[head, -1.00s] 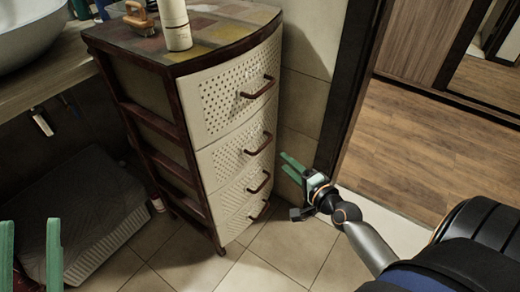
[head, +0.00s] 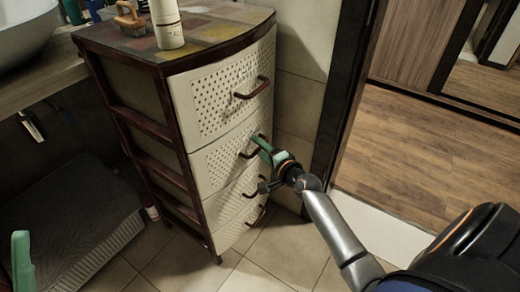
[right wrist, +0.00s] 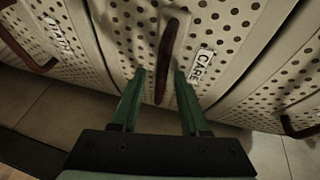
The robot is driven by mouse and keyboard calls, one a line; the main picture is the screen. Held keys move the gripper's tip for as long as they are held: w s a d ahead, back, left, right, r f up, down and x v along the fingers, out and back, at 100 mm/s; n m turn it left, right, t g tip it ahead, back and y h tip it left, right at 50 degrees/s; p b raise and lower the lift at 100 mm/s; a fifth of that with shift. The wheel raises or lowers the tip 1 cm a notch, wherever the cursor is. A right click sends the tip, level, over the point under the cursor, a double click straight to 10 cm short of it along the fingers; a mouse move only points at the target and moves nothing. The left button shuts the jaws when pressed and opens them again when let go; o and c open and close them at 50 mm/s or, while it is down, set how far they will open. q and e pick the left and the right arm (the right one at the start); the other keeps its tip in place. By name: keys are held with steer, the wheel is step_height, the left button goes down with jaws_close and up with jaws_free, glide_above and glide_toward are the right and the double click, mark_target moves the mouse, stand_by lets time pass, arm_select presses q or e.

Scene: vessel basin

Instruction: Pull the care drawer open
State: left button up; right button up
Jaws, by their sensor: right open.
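The care drawer (head: 215,160) is the second from the top of a cream perforated drawer unit and is closed. Its white CARE label (right wrist: 202,66) shows in the right wrist view. Its dark red-brown handle (right wrist: 168,58) lies between the open fingers of my right gripper (right wrist: 160,75); I see no clear grip on it. In the head view my right gripper (head: 262,144) is at this handle and covers part of it. One green finger of my left gripper (head: 22,262) shows at the lower left; its opening is unclear.
A white bottle (head: 166,22) and a wooden brush (head: 130,15) stand on the unit's top. Other drawer handles (head: 252,88) sit above and below. A door frame (head: 345,95) is close to the right. Tiled floor (head: 275,255) in front is clear.

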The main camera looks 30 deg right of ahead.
steer(key=shift+c, duration=0.3)
jaws_close()
stand_by(1.1)
